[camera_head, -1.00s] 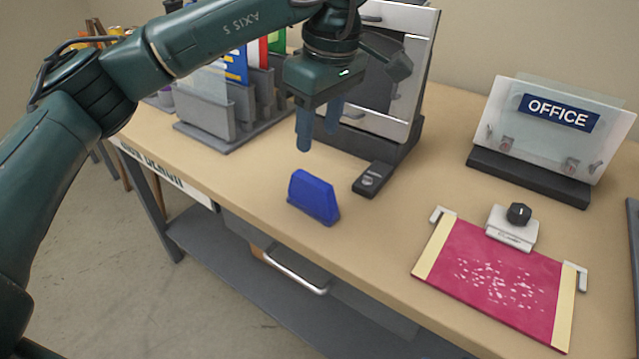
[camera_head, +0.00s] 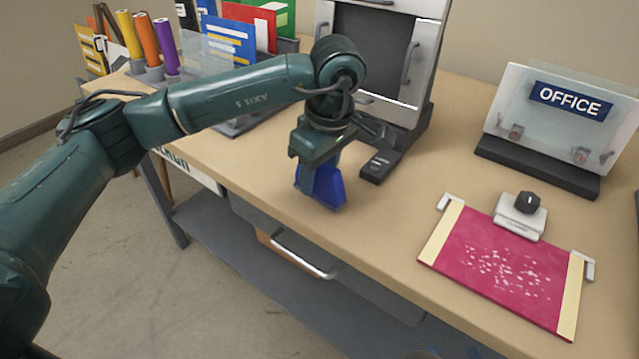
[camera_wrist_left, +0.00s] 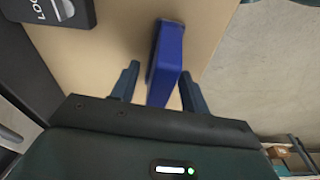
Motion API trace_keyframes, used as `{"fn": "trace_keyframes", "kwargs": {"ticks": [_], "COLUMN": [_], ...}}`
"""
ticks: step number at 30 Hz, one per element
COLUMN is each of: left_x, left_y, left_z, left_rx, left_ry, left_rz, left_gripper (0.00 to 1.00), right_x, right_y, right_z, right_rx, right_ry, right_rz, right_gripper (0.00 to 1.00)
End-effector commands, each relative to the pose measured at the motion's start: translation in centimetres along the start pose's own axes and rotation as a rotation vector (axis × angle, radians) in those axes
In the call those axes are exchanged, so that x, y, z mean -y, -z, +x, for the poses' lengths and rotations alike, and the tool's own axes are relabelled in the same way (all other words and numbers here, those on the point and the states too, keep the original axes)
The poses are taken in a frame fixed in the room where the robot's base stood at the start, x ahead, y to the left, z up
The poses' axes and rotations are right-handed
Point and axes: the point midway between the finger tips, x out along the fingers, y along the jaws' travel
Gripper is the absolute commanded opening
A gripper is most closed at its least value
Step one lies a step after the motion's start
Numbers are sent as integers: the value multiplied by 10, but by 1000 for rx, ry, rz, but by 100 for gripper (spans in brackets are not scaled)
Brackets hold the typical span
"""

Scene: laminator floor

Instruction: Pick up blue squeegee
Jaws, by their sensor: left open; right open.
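The blue squeegee (camera_head: 327,187) stands on the tan bench near its front edge, partly hidden by my left gripper in the head view. My left gripper (camera_head: 318,180) is directly over it, pointing down. In the left wrist view the squeegee (camera_wrist_left: 167,55) lies between the two open fingers of my left gripper (camera_wrist_left: 160,88), with gaps showing on both sides. My right gripper is not in view.
A grey upright cabinet (camera_head: 385,60) stands behind. A pink mat (camera_head: 505,268) and an OFFICE sign (camera_head: 570,100) are to the right. A drawer handle (camera_head: 305,258) sits below the edge.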

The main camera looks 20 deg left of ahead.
Motion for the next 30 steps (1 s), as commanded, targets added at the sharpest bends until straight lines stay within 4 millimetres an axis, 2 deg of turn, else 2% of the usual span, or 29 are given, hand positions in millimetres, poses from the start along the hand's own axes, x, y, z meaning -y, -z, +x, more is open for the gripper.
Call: {"fn": "trace_keyframes", "kwargs": {"ticks": [5, 22, 30], "left_x": [0, 0, 0], "left_y": [0, 0, 0], "left_z": [0, 0, -1], "left_rx": [0, 0, 0], "left_ry": [-1, 0, -1], "left_rz": [0, -1, -1], "left_gripper": [45, 0, 0], "right_x": [0, 0, 0], "right_y": [-1, 1, 1], "right_z": [1, 2, 2], "right_rx": [2, -2, -2], "right_ry": [0, 1, 2], "right_rz": [0, -1, -1], "right_gripper": [54, 54, 54]}}
